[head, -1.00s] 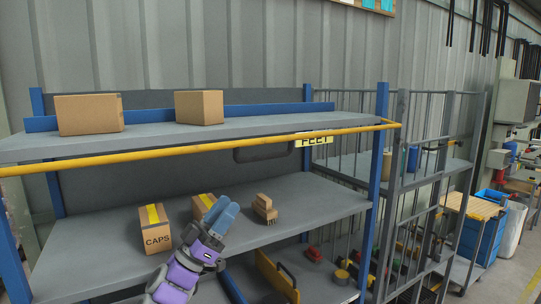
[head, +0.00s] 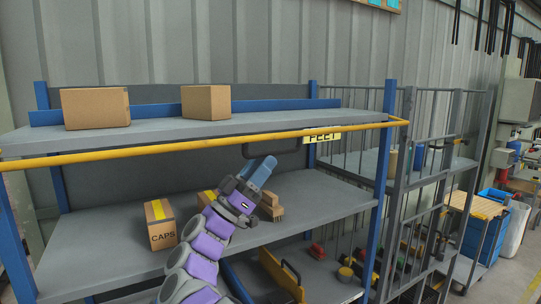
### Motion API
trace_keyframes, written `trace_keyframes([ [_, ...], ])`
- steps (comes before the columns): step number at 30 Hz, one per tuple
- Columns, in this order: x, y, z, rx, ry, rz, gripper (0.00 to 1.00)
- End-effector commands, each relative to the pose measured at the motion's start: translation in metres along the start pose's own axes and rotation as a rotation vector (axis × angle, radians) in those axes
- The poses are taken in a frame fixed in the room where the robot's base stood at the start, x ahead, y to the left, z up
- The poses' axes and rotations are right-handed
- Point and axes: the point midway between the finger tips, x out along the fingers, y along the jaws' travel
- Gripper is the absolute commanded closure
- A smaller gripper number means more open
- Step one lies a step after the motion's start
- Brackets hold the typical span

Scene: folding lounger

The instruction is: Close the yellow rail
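The yellow rail (head: 205,145) runs across the front of the rack at the level of the top shelf. It reaches from the left edge of the head view to the right front post, where it bends back at the corner. My gripper (head: 262,172), with blue fingers on a purple arm, is raised in front of the middle shelf. Its tips are a little below the rail and look apart from it in the picture. The fingers appear close together, but the gap between them cannot be made out.
Two cardboard boxes (head: 96,108) (head: 206,102) stand on the top shelf (head: 160,131). A CAPS box (head: 160,224), a partly hidden box (head: 207,198) and a brush (head: 271,205) are on the middle shelf (head: 325,203). A grey cage trolley (head: 398,165) stands at right.

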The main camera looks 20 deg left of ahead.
Motion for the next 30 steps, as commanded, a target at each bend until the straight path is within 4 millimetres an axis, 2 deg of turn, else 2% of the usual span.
trace_keyframes([
  [3,0.019,0.003,0.001,0.001,-0.001,0.006,0.61],
  [9,0.040,0.008,0.005,0.001,-0.006,0.005,0.61],
  [18,0.036,0.003,0.000,0.002,-0.001,0.003,0.61],
  [30,0.035,0.001,0.000,0.002,0.000,-0.001,0.99],
])
